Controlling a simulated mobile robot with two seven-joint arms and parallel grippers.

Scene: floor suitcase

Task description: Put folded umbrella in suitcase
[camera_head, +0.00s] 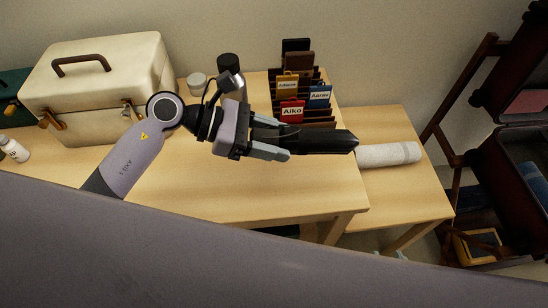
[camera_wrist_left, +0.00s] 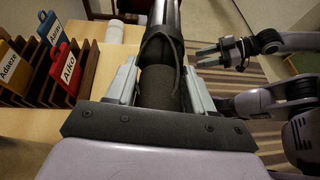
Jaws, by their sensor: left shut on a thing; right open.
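The black folded umbrella (camera_head: 325,141) is held lengthwise by my left gripper (camera_head: 270,142), above the wooden table and pointing to the right. In the left wrist view the umbrella (camera_wrist_left: 160,50) runs away from between the two fingers (camera_wrist_left: 160,88), with a strap loop around its near part. A dark open case (camera_head: 497,165), apparently the suitcase, is at the right edge of the head view, partly cut off, with blue and reddish contents.
A cream box (camera_head: 95,85) stands on the table at the left. A wooden rack with several name tags (camera_head: 292,111) stands behind the umbrella. A white roll (camera_head: 390,153) lies on the lower side table (camera_head: 400,200). A wooden frame (camera_head: 455,110) stands beside the case.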

